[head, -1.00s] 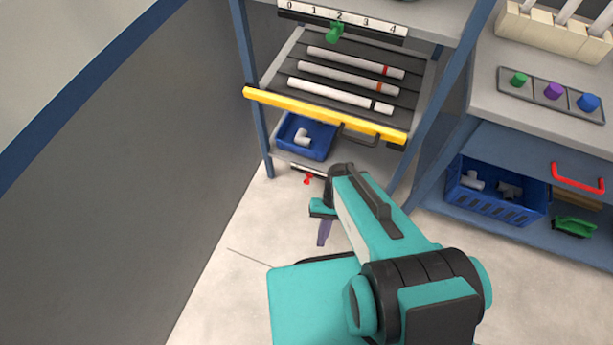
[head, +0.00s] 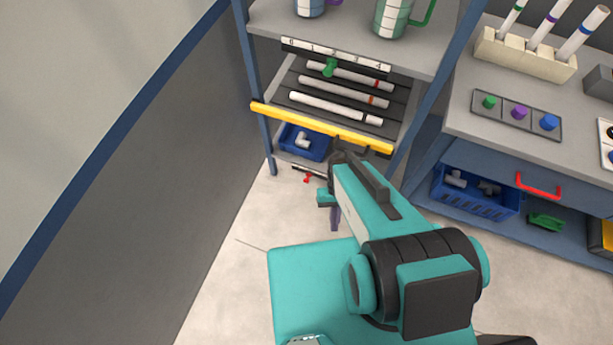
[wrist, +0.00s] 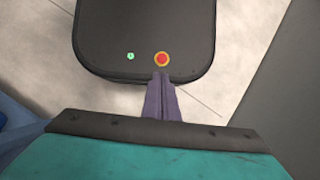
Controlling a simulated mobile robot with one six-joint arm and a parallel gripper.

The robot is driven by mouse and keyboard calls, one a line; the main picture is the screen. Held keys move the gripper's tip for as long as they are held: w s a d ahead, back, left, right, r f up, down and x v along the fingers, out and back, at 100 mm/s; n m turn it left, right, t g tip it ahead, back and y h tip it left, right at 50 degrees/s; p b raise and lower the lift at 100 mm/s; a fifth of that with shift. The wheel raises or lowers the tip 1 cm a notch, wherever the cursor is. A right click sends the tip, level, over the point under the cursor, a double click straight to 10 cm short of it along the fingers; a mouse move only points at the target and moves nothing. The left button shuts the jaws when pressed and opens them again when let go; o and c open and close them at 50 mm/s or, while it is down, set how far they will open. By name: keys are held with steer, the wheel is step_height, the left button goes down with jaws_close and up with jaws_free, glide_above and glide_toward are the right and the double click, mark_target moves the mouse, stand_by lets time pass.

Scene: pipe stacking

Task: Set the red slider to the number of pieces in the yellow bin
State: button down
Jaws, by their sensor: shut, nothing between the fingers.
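The red slider (head: 307,179) is a small red knob at the front edge of the lower shelf, left of my arm. It sits on a dark strip partly hidden by my arm, and its numbers are not readable. A yellow object (head: 607,234), possibly the yellow bin, is cut off at the right edge, and its contents cannot be seen. My gripper (wrist: 161,88) has purple fingers pressed together, shut and empty in the wrist view. In the head view its fingers (head: 334,218) point down, lower than the red slider in the picture and apart from it.
A green slider (head: 330,68) sits on a numbered scale above a rack of white pipes with a yellow front bar (head: 320,128). Blue bins (head: 303,141) and (head: 475,195) hold grey fittings. A drawer with a red handle (head: 539,186) is at right. A grey wall stands left.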

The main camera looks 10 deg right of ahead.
step_height(320, 180, up, 7)
steer(key=d+h+p, duration=0.1)
steer(key=d+p, duration=0.1)
steer(key=p, duration=0.5)
steer(key=shift+s+n, duration=0.2)
steer(key=shift+n, duration=0.1)
steer(key=c, duration=1.9)
jaws_free()
steer(key=shift+o, duration=0.7)
